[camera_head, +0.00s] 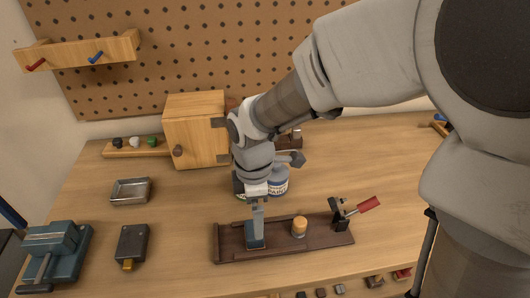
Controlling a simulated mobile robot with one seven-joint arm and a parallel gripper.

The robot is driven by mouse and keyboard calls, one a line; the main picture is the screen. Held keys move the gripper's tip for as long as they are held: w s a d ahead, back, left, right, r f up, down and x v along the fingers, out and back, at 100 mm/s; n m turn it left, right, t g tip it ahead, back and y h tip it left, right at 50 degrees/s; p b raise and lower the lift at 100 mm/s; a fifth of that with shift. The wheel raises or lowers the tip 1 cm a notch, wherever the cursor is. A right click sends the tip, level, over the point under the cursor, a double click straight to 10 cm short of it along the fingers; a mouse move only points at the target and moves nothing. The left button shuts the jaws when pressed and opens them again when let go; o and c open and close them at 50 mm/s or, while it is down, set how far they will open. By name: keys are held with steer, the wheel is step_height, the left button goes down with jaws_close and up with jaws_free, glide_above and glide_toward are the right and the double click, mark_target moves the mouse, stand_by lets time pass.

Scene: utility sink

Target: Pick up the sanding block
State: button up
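A dark wooden tray (280,255) lies on the workbench at the front centre. A small blue-grey block (255,241) stands at its left end; it may be the sanding block, but I cannot tell for sure. My gripper (257,208) points down directly above this block, with its fingers at or just over the block's top. The fingers overlap in this view, so I cannot tell whether they are open or shut, or whether they touch the block.
Jars (278,183) stand behind my gripper. A wooden cabinet (195,130), metal dish (130,191), dark grey tool (132,245) and vise (52,250) are left.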

steer(key=f, duration=0.2)
steer(key=f+b, duration=0.1)
steer(key=f, duration=0.2)
steer(key=shift+s+a+f, duration=0.1)
steer(key=shift+a+f, duration=0.15)
steer(key=shift+f, duration=0.15)
steer(key=c, duration=1.5)
steer(key=shift+r, duration=0.55)
steer(key=r, duration=0.2)
steer(key=r+p, duration=0.1)
steer(key=shift+d+r, duration=0.35)
steer(key=shift+r, duration=0.05)
steer(key=s+d+r, duration=0.1)
steer(key=d+r, duration=0.1)
steer(key=d, duration=0.1)
steer(key=s+d+r+p, duration=0.1)
steer(key=d+r, duration=0.1)
steer(key=d, duration=0.2)
steer(key=s+d+r, duration=0.1)
steer(key=d+r, duration=0.1)
steer(key=d, duration=0.1)
steer(key=shift+s+d+r+p, duration=0.1)
steer(key=shift+s+d+p, duration=0.15)
steer(key=shift+p, duration=0.1)
